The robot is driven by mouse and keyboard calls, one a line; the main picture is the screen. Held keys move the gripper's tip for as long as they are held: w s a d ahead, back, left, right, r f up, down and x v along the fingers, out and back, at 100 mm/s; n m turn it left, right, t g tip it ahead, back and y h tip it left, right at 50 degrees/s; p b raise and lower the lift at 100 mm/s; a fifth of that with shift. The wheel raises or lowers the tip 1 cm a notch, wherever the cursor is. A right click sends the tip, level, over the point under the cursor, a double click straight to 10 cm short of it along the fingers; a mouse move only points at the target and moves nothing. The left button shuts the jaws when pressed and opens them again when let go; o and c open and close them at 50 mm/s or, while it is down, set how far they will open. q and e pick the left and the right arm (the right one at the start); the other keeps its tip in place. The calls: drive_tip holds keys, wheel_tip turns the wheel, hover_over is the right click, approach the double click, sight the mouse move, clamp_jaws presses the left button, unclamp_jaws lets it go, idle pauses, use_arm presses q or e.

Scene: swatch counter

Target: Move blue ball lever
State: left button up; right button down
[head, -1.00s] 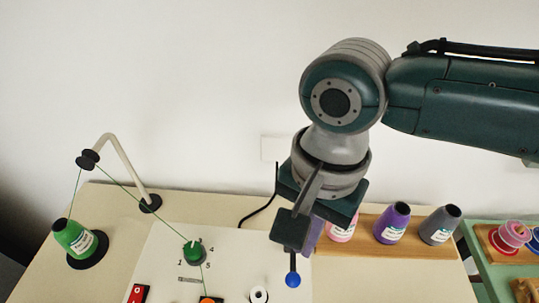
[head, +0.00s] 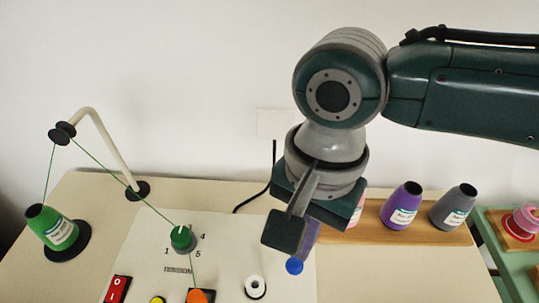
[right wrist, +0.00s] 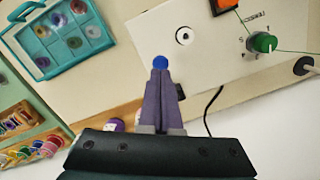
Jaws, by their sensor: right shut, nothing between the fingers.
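The blue ball of the lever (head: 294,266) is at the right edge of the white panel (head: 222,262) in the head view. Its stem is hidden there. In the right wrist view the blue ball (right wrist: 160,62) shows just beyond my fingertips. My right gripper (head: 301,254) is shut and empty, its purple-grey fingers pointing down at the ball. The fingers also show closed together in the right wrist view (right wrist: 160,72). I cannot tell whether they touch the ball. My left gripper is not in view.
The panel carries a green knob (head: 182,238), a white ring (head: 255,287), an orange button (head: 200,296) and a red switch (head: 117,289). A green thread cone (head: 52,229) stands left. More cones, including a purple one (head: 401,205), stand on a wooden board (head: 375,236) at right.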

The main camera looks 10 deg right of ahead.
drive_tip(key=shift+f, duration=0.6)
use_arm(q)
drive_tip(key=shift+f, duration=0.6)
use_arm(e)
drive_tip(key=shift+r, duration=0.1)
